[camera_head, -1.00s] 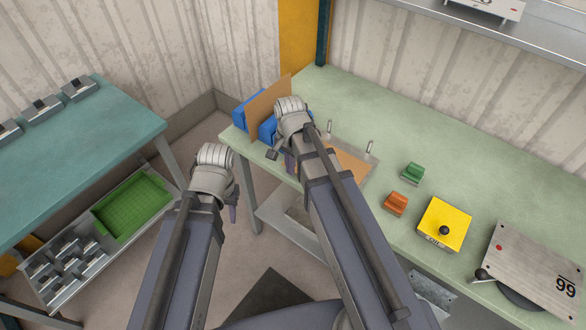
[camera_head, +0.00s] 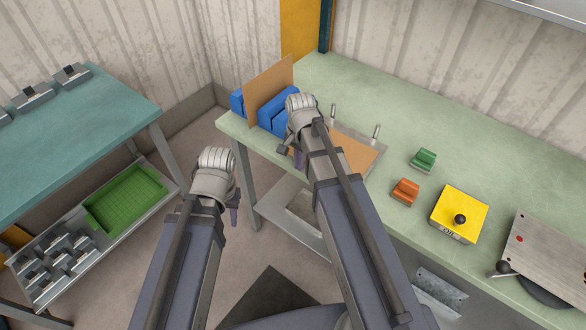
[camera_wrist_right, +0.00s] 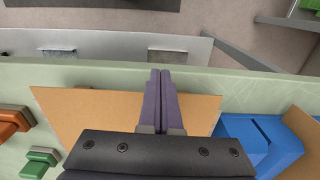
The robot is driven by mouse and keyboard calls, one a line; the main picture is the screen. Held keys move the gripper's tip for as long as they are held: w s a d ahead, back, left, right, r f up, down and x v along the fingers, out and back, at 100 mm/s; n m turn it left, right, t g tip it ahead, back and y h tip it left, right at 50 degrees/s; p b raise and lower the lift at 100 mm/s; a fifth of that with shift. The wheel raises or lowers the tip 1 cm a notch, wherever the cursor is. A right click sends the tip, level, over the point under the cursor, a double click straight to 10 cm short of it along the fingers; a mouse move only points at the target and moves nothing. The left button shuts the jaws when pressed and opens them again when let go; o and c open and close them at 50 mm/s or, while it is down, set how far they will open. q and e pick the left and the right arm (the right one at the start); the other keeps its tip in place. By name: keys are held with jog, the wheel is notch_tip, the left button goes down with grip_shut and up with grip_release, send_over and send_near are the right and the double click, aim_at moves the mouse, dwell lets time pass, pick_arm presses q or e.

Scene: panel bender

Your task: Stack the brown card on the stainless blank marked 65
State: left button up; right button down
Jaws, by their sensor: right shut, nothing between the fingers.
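A brown card (camera_head: 268,90) stands upright in the blue rack (camera_head: 278,108) at the bench's far left end. Another flat brown sheet (camera_head: 352,153) lies beside the rack, near two upright pins. It also shows under the fingers in the right wrist view (camera_wrist_right: 75,112). My right gripper (camera_head: 300,158) is shut and empty, above that flat sheet; the wrist view shows its purple fingers (camera_wrist_right: 158,95) together. My left gripper (camera_head: 234,216) hangs left of the bench over the floor, its jaw gap not discernible.
A green block (camera_head: 423,160), an orange block (camera_head: 405,191) and a yellow plate with a black knob (camera_head: 459,213) are on the green bench. A teal table (camera_head: 80,140) stands left, with a green tray (camera_head: 125,200) below. The bench's back middle is clear.

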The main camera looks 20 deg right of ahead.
jog(key=shift+w+d, duration=0.1)
jog(key=shift+d, duration=0.05)
jog(key=shift+w+d, duration=0.7)
jog(key=shift+d, duration=0.15)
jog(key=shift+s, duration=0.2)
